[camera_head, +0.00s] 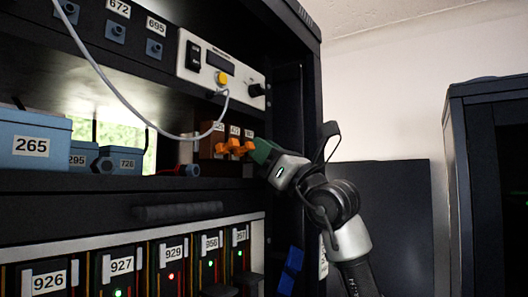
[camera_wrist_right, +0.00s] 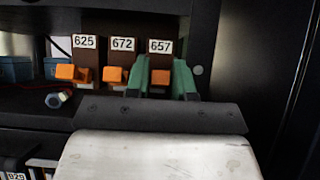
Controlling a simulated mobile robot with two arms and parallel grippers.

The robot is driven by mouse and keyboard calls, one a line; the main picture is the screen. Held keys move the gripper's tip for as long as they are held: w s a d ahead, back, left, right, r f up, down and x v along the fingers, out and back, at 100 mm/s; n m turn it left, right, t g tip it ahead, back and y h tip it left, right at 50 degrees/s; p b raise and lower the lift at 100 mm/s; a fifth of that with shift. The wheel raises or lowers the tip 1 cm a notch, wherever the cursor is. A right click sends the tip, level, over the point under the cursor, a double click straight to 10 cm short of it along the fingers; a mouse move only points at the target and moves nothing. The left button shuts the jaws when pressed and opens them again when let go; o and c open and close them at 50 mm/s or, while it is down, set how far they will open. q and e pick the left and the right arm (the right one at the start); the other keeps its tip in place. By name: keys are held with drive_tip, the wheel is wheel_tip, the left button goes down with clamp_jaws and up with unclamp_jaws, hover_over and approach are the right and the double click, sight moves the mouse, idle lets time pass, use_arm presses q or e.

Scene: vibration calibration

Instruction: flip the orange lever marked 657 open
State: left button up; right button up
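In the right wrist view, three brown blocks with orange levers stand in a row, labelled 625, 672 and 657. The orange lever marked 657 (camera_wrist_right: 160,77) is the rightmost, its left part hidden by a finger. My right gripper (camera_wrist_right: 164,78) is open, its green fingers on either side of this lever; whether they touch it is unclear. The 672 lever (camera_wrist_right: 114,75) is just left of the left finger, and the 625 lever (camera_wrist_right: 68,73) is farther left. In the head view my right gripper (camera_head: 262,150) reaches the levers from the right and partly hides them. My left gripper is not in view.
A white panel (camera_head: 222,62) with a yellow button and a cable is above the levers. Blue boxes, including 265 (camera_head: 34,141), stand left on the shelf. A blue knob (camera_wrist_right: 57,98) is below the 625 lever. The rack's dark side wall (camera_wrist_right: 247,70) is right of the gripper.

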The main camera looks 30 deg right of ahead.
drive_tip(key=b+v, duration=0.5)
drive_tip(key=v, duration=0.6)
drive_tip(key=shift+w, duration=0.1)
idle(0.5)
